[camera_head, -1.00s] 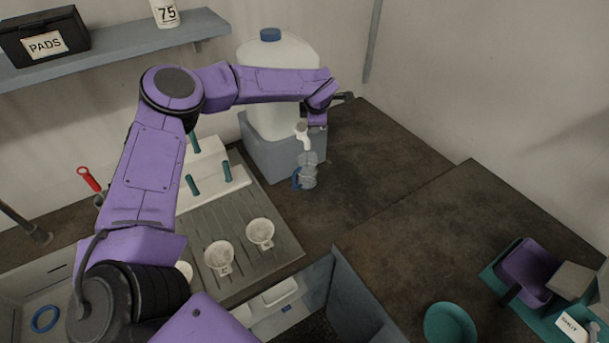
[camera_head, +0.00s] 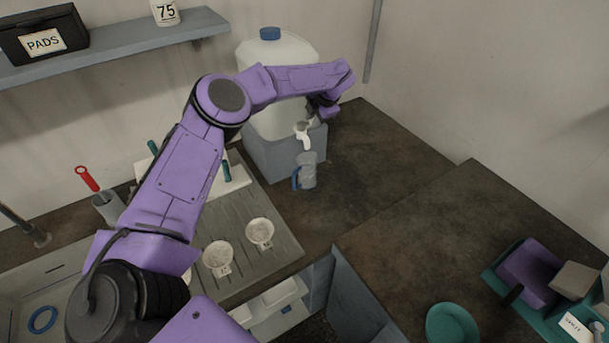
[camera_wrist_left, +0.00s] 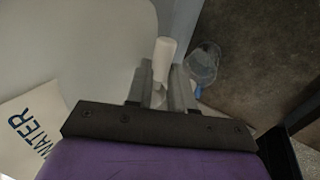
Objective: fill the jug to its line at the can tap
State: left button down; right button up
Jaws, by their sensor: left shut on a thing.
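The big white water can (camera_head: 278,52) with a blue cap stands on a grey block (camera_head: 262,158). Its white tap (camera_head: 303,134) sticks out at the front and also shows in the left wrist view (camera_wrist_left: 164,52). The clear jug (camera_head: 309,171) with a blue handle stands upright on the counter below the tap; it also shows in the left wrist view (camera_wrist_left: 203,64). I cannot read its line or water level. My left gripper (camera_head: 315,118) is at the tap, its fingers (camera_wrist_left: 160,88) shut on the white tap part between them. My right gripper is out of view.
Two white dishes (camera_head: 218,257) (camera_head: 260,233) sit on the grooved board (camera_head: 285,255) left of the jug. A purple scoop-like tray (camera_head: 530,270) and a green round dish (camera_head: 452,323) are at lower right. The counter right of the jug (camera_head: 380,170) is clear.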

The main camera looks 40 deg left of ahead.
pick_arm(q)
jog(key=shift+a, duration=0.1)
dwell(0.4)
jog(key=m, duration=0.1)
jog(key=s+m+t, duration=0.1)
jog(key=m, duration=0.1)
jog(key=shift+d+f+h+p, duration=0.15)
jog(key=shift+d+h+p, duration=0.15)
jog(key=shift+d+p, duration=0.1)
dwell(3.7)
jog(key=n, duration=0.1)
jog(key=n+g, duration=0.1)
jog(key=n, duration=0.1)
jog(key=shift+w+a+y+b, duration=0.3)
jog(key=shift+w+a+y, duration=0.1)
dwell(0.3)
